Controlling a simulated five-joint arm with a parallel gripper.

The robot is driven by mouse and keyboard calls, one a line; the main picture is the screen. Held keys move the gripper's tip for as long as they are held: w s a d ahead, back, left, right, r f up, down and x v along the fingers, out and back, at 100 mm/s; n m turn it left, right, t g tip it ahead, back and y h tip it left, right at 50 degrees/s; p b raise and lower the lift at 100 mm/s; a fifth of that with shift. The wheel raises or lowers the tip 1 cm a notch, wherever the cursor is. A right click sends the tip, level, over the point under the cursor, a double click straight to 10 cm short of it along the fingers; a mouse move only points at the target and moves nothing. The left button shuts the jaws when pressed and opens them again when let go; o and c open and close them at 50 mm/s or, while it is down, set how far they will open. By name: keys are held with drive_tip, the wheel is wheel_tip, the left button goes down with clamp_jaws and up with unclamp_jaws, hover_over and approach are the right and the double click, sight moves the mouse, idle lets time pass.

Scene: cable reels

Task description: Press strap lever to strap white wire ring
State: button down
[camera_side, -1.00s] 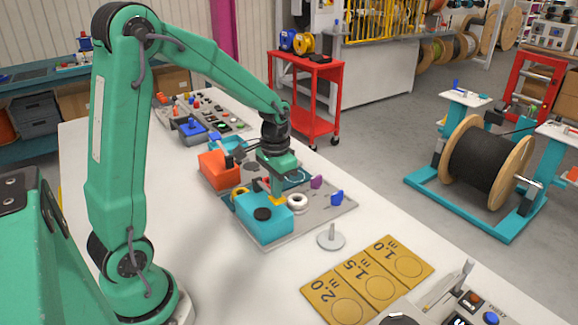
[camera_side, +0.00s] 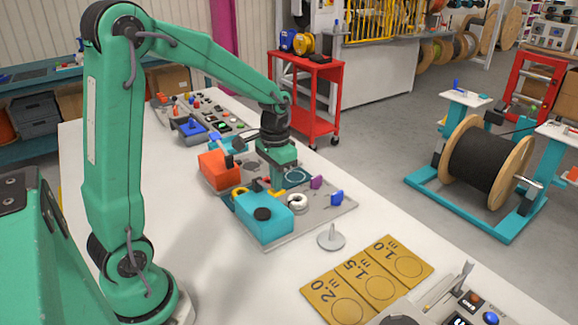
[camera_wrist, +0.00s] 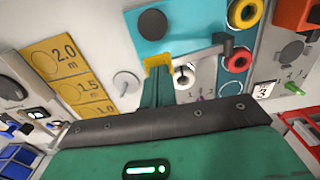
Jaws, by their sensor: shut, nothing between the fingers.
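A teal box (camera_side: 262,219) with a round black cap stands on a grey plate; it is also in the wrist view (camera_wrist: 178,30). The white wire ring (camera_side: 297,202) lies beside the box, and shows in the wrist view (camera_wrist: 185,75) partly behind my fingers. A dark lever-like bar (camera_wrist: 225,42) extends from the box edge near the ring; I cannot tell for sure that it is the strap lever. My gripper (camera_side: 277,191) is shut and empty, its yellow tips (camera_wrist: 158,61) close by the box and ring. Contact cannot be told.
A yellow ring (camera_wrist: 245,12) and a red ring (camera_wrist: 239,60) lie near the bar. An orange box (camera_side: 218,165) stands behind. Blue (camera_side: 336,198) and purple (camera_side: 316,182) pieces are on the plate. A grey peg stand (camera_side: 331,238) and yellow length mat (camera_side: 368,280) are in front.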

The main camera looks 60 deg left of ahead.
wheel_tip(320, 180, up, 8)
idle(0.4)
drive_tip(key=shift+f, duration=0.15)
idle(0.9)
